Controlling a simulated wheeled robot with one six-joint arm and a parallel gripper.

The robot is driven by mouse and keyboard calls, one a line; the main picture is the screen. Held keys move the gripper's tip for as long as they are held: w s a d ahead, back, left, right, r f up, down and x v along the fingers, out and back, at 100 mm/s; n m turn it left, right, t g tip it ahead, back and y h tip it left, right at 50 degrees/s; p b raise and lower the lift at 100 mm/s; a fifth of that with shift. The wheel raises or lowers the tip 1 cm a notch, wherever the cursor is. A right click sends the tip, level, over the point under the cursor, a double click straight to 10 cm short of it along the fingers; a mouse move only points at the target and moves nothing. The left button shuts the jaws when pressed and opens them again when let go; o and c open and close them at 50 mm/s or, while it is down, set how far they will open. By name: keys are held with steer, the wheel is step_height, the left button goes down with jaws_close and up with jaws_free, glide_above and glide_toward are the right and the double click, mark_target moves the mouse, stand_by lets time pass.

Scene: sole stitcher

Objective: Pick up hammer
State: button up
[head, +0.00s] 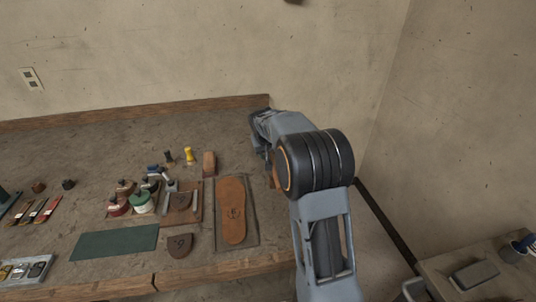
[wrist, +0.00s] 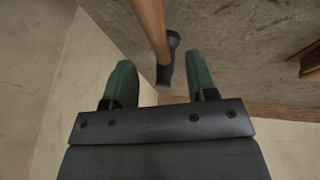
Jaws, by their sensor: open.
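The hammer (wrist: 151,28) shows in the wrist view, with a wooden handle running from the top edge down to a dark head (wrist: 167,67). The head lies between the two green fingers of my gripper (wrist: 159,62), with a gap on each side. My gripper is open and holds nothing. In the head view my gripper (head: 261,128) is at the back right of the workbench, partly hidden by my arm. The hammer is mostly or wholly hidden behind my arm there.
The workbench (head: 85,148) carries a leather sole on a dark board (head: 254,238), a green mat (head: 115,242), several jars and tools, and a yellow-handled tool (head: 189,156). Walls stand close behind and to the right. A lower table (head: 430,270) is at the right.

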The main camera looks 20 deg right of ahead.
steer(key=shift+x, duration=2.6)
steer(key=shift+c, duration=0.3)
jaws_close()
steer(key=shift+r, duration=0.1)
